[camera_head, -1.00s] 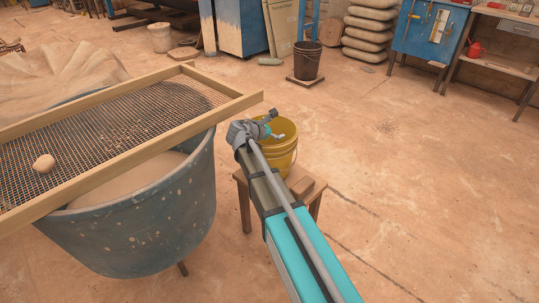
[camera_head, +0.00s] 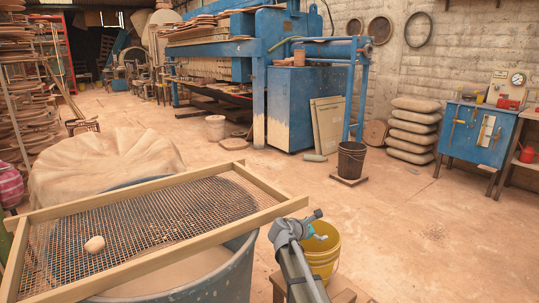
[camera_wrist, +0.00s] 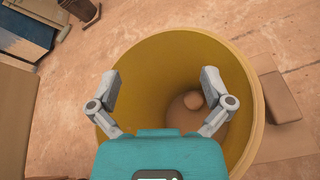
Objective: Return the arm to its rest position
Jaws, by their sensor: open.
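My gripper (camera_wrist: 165,90) is open in the wrist view, its two fingers apart over the mouth of a yellow bucket (camera_wrist: 246,75). Nothing is between the fingers. A round, clay-coloured lump (camera_wrist: 187,100) lies at the bottom of the bucket. In the head view my arm reaches from the lower edge to the yellow bucket (camera_head: 325,258), with the gripper beside and above its rim. The fingertips are small there.
A wooden-framed sieve (camera_head: 150,225) with a pale lump (camera_head: 95,244) on its mesh lies across a large blue tub (camera_head: 225,275) at left. A dark bucket (camera_head: 351,160) stands farther back. The floor at right is clear.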

